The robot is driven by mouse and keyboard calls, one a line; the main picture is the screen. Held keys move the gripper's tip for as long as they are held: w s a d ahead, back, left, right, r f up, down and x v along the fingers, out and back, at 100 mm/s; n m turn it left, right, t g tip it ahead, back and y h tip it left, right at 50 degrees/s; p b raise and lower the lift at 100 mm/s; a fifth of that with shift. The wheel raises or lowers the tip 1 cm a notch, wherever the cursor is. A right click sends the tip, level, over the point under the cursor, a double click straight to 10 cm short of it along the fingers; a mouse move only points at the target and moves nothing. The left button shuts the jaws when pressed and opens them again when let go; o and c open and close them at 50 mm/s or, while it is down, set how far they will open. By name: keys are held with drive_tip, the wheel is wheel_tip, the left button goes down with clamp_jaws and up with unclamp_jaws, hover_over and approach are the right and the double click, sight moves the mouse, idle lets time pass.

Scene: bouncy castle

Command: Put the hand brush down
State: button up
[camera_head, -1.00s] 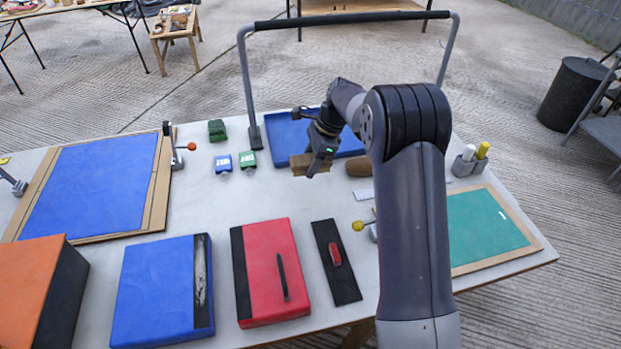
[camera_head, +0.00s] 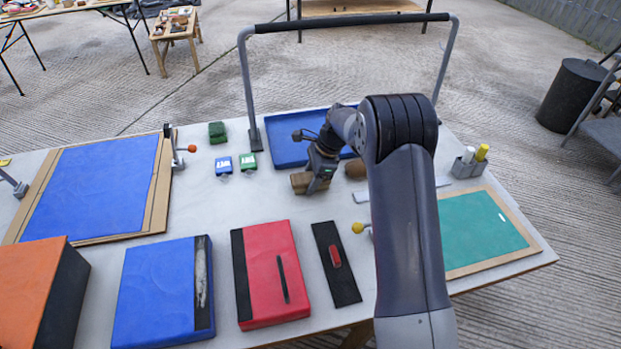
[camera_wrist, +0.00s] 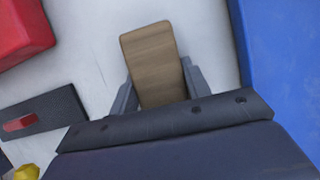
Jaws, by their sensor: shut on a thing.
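The hand brush (camera_head: 301,182) is a brown wooden block-like thing held in my gripper (camera_head: 318,186). It is low over the pale table, between the blue tray and the red block; I cannot tell whether it touches the tabletop. In the wrist view the brush (camera_wrist: 151,62) shows its flat wooden face, with the grey fingers (camera_wrist: 158,88) on its two sides. My gripper is shut on it. The brush's lower side is hidden.
The blue tray (camera_head: 284,150) lies behind my gripper. A brown rounded thing (camera_head: 355,169) is just right of it. The red block (camera_head: 270,270) is in front. Bare tabletop (camera_head: 255,200) lies left of the gripper.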

drive_tip(key=shift+f, duration=0.3)
drive_tip(key=o, duration=0.9)
drive_tip(key=shift+f, duration=0.15)
drive_tip(key=shift+o, duration=0.7)
drive_tip(key=shift+s+f, duration=0.1)
drive_tip(key=shift+s, duration=0.05)
drive_tip(key=shift+r+b, duration=0.4)
drive_tip(key=v, duration=1.1)
drive_tip(key=shift+a+r, duration=0.1)
drive_tip(key=shift+r, duration=0.1)
